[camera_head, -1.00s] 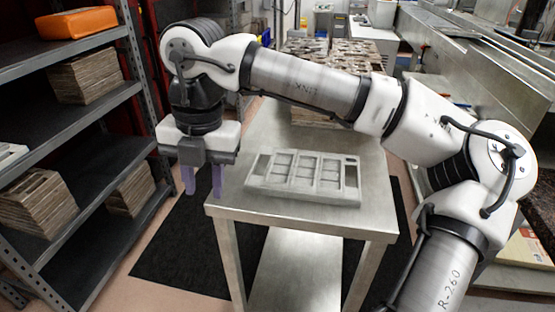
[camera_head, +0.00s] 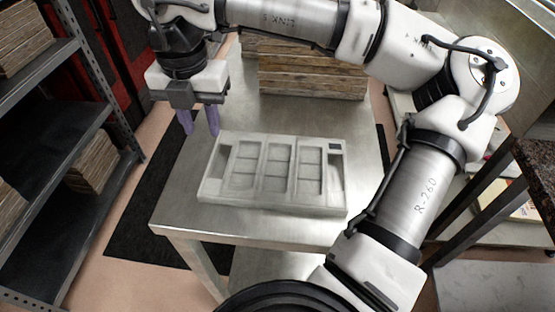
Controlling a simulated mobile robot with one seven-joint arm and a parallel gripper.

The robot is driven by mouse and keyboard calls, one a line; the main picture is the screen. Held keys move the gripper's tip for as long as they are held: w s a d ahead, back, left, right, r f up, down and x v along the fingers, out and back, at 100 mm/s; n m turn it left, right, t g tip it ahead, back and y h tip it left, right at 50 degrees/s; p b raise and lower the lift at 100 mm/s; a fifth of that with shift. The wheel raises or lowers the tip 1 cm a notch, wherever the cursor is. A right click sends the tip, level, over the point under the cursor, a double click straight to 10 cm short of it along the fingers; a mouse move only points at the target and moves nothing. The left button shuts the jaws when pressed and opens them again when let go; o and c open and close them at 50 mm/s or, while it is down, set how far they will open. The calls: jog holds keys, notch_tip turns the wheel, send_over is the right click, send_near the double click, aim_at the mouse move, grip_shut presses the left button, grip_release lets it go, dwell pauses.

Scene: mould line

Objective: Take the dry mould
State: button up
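A light grey mould (camera_head: 275,205) with several rectangular recesses lies flat on the steel table (camera_head: 200,212). A small dark square shows at its far right corner. My gripper (camera_head: 199,122) points down with its two purple fingers apart and nothing between them. It is above the table's left side, close to the mould's far left corner. The right finger appears near that corner in the picture; I cannot tell whether it touches.
A stack of wooden boards (camera_head: 312,76) stands at the table's back, behind the mould. A dark shelf rack (camera_head: 60,150) with stacked brown boards is on the left. A dark mat (camera_head: 130,235) lies on the floor. The table's front left is bare.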

send_over(209, 163)
jog(key=f, duration=0.5)
jog(key=shift+s+d, duration=0.15)
jog(key=shift+d, duration=0.15)
jog(key=shift+a+f+p, duration=0.15)
jog(key=shift+f+p, duration=0.4)
jog(key=shift+f, duration=0.8)
jog(key=shift+a+f+p, duration=0.1)
jog(key=shift+f+p, duration=0.45)
jog(key=shift+f, duration=0.75)
grip_shut()
